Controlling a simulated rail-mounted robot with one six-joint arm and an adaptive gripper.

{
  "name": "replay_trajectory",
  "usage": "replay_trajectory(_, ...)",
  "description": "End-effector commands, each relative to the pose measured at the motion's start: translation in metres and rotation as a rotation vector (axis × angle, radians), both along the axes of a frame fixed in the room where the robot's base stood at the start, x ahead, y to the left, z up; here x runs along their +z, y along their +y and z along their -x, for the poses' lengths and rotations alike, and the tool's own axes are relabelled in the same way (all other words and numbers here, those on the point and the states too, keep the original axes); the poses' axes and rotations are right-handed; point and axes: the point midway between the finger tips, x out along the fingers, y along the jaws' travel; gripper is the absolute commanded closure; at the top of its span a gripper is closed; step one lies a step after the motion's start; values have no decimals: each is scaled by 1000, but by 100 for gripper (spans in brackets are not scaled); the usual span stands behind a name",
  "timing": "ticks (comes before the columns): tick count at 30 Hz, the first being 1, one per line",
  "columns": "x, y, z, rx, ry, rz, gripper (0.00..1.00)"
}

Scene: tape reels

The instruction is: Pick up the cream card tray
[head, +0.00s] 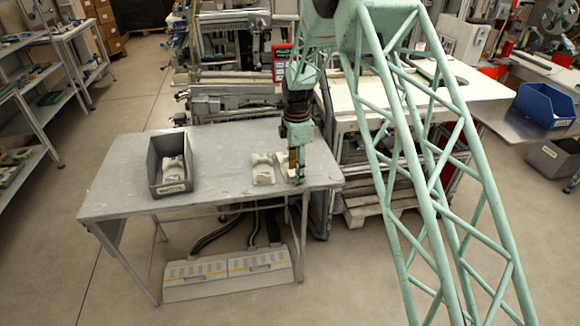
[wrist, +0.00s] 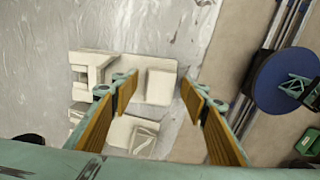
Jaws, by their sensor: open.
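Two cream card trays lie side by side near the right end of the grey table. In the head view one tray (head: 263,170) is plain to see, and the other (head: 283,159) is mostly hidden behind my gripper (head: 297,176). In the wrist view a cream card tray (wrist: 160,84) with raised end blocks shows between the fingertips of my gripper (wrist: 157,84). A second cream tray (wrist: 130,135) lies below it, partly covered by the left finger. My gripper is open and empty, pointing down. I cannot tell its exact height above the tray.
A grey bin (head: 156,165) with cream trays inside stands on the left of the table (head: 215,190). The table's right edge is close beside my right finger. A dark blue round thing (wrist: 282,80) lies beyond that edge. The table's middle is clear.

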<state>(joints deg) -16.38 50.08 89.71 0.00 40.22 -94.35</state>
Motion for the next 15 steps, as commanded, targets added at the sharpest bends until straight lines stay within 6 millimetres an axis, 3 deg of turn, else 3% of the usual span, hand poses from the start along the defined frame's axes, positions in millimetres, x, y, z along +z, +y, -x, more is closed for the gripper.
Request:
replay_trajectory(6, 0, 0, 0, 0, 0, 0, 59)
replay_trajectory(15, 0, 0, 0, 0, 0, 0, 86)
